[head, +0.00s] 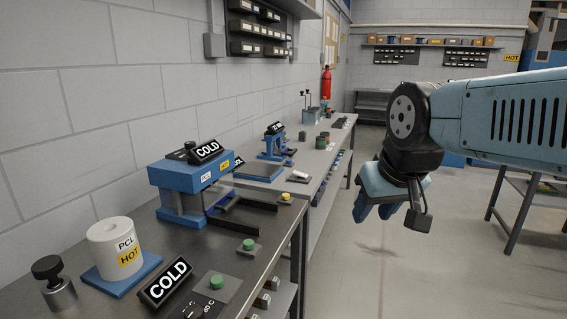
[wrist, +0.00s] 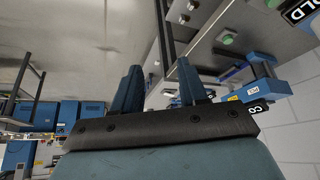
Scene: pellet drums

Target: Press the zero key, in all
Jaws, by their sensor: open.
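No key marked zero can be read in either view. A green button (head: 217,281) sits on a grey plate at the near end of the steel bench. A second green button (head: 249,244) is on a small base near the bench edge; a green button (wrist: 228,40) also shows in the wrist view. A yellow button (head: 285,197) is farther along. My gripper (head: 375,211) hangs over the aisle floor, right of the bench and apart from all buttons. In the wrist view its blue fingers (wrist: 158,66) are spread with nothing between them.
On the steel bench (head: 132,207) stand a white PCL drum (head: 117,249) with a HOT label, a blue press (head: 190,181) and a COLD sign (head: 165,283). A farther bench (head: 323,157) runs along the wall. The aisle floor (head: 340,275) is clear.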

